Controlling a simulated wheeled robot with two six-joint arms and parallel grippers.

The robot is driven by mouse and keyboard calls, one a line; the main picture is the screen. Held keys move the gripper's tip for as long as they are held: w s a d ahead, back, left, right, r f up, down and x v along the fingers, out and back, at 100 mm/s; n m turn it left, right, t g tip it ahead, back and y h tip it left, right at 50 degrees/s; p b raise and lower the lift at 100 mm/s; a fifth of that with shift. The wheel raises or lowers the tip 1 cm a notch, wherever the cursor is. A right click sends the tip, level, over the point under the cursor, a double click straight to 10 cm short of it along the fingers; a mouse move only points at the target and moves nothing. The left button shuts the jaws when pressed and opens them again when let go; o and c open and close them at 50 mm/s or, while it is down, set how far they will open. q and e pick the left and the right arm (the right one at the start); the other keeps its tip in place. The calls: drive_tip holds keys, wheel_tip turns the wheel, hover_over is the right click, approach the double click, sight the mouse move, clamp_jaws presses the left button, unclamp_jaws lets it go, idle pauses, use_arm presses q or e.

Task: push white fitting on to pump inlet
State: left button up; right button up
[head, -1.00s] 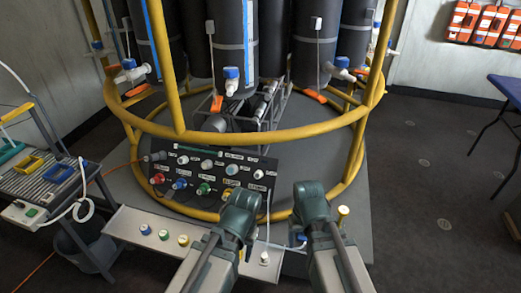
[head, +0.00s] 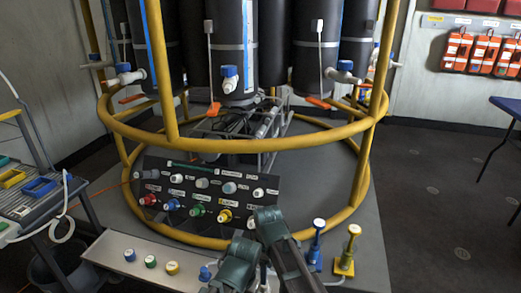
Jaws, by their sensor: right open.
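The dark sloped panel (head: 155,163) carries rows of coloured and white round fittings, with labels too small to read. I cannot tell which is the pump inlet. A white fitting (head: 258,193) sits at the panel's upper right; whether it is the task's fitting is unclear. My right gripper (head: 270,222) is open in front of the panel's lower right corner, and its fingertips are mostly hidden. My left gripper (head: 240,258) is lower and beside it, over the tray; its jaws cannot be made out. Both arms hide part of the tray and the panel's lower right.
Blue (head: 317,240) and yellow (head: 347,250) upright fittings stand right of my arms. A yellow tubular frame (head: 240,143) rings the panel and black cylinders. A side table (head: 38,200) stands left.

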sight(265, 288)
drive_tip(key=shift+a, duration=0.25)
drive_tip(key=shift+f, duration=0.1)
wheel_tip(265, 288, down, 9)
drive_tip(key=b, duration=0.9)
idle(0.8)
clamp_jaws()
drive_tip(key=shift+r, duration=0.25)
idle(1.1)
